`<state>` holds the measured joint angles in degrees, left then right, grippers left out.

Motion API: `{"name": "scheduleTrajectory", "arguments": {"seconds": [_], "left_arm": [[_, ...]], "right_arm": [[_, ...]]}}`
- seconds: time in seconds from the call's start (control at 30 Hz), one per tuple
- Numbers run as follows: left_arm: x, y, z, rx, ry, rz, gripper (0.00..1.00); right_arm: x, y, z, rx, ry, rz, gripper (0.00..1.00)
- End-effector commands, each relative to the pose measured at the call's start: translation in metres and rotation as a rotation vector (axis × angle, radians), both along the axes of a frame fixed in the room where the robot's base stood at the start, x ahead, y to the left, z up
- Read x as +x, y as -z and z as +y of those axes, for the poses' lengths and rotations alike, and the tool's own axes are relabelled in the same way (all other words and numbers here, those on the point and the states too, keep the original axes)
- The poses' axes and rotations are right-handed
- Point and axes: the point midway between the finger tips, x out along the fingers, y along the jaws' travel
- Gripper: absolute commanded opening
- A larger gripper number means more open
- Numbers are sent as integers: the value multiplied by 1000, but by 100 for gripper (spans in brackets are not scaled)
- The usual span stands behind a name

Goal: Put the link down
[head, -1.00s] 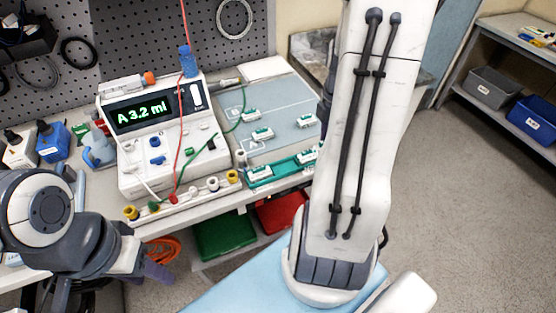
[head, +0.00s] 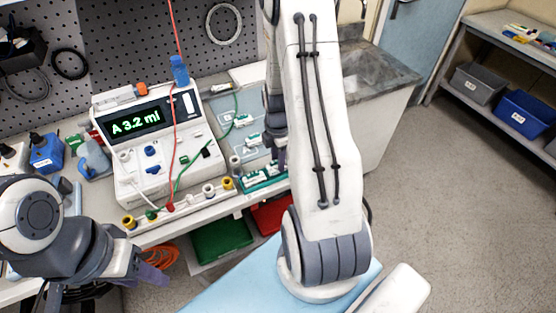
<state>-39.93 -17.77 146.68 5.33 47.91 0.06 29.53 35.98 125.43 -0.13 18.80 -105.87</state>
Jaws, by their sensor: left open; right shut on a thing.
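My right gripper (head: 281,166) points down at the right end of the green tray (head: 262,184), partly covered by my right arm. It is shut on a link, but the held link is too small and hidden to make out. Another white-and-green link (head: 255,176) sits in the left part of the tray. More such links, one at the back (head: 243,120) and one nearer (head: 246,139), lie on the grey-blue mat (head: 222,106). My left gripper (head: 152,278) is open and empty at the lower left, in front of the bench.
A pump with a lit display (head: 135,122) stands left of the mat, with red and green leads. A row of coloured sockets (head: 208,190) runs along the bench front. Green (head: 220,240) and red (head: 270,214) bins sit below. The floor at right is clear.

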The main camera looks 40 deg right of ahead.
Motion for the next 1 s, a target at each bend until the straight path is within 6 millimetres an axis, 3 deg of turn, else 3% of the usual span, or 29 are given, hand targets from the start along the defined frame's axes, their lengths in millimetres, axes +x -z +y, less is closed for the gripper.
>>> {"name": "scheduleTrajectory", "arguments": {"seconds": [0.13,0.5,0.53,0.6,1.0], "left_arm": [[0,-4,0,0,0,0,50],[0,0,0,0,0,0,50],[0,0,0,0,0,0,50],[0,-1,0,0,0,0,50],[0,-5,0,0,0,0,50]], "right_arm": [[0,13,0,0,0,0,0],[0,18,-1,0,0,-1,0],[0,18,-1,0,0,-1,45],[0,17,-1,0,-1,-2,71],[0,11,-1,-2,-1,-3,71]]}}
